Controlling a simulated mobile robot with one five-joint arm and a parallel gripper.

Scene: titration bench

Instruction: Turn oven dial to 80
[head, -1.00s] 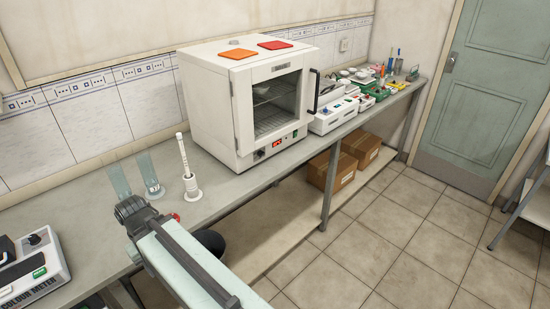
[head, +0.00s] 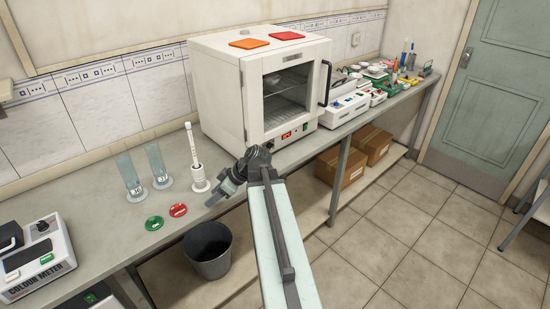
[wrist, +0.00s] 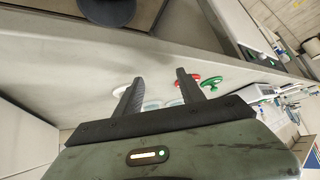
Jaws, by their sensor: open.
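The white oven (head: 228,100) stands on the bench in the head view, its glass door closed. A lit red display (head: 287,135) and a green switch (head: 305,127) show on its lower front panel.
A green disc (head: 154,223) and a red disc (head: 178,210) lie nearby. A colour meter (head: 38,255) is at left; a dark bin (head: 208,250) stands below the front edge.

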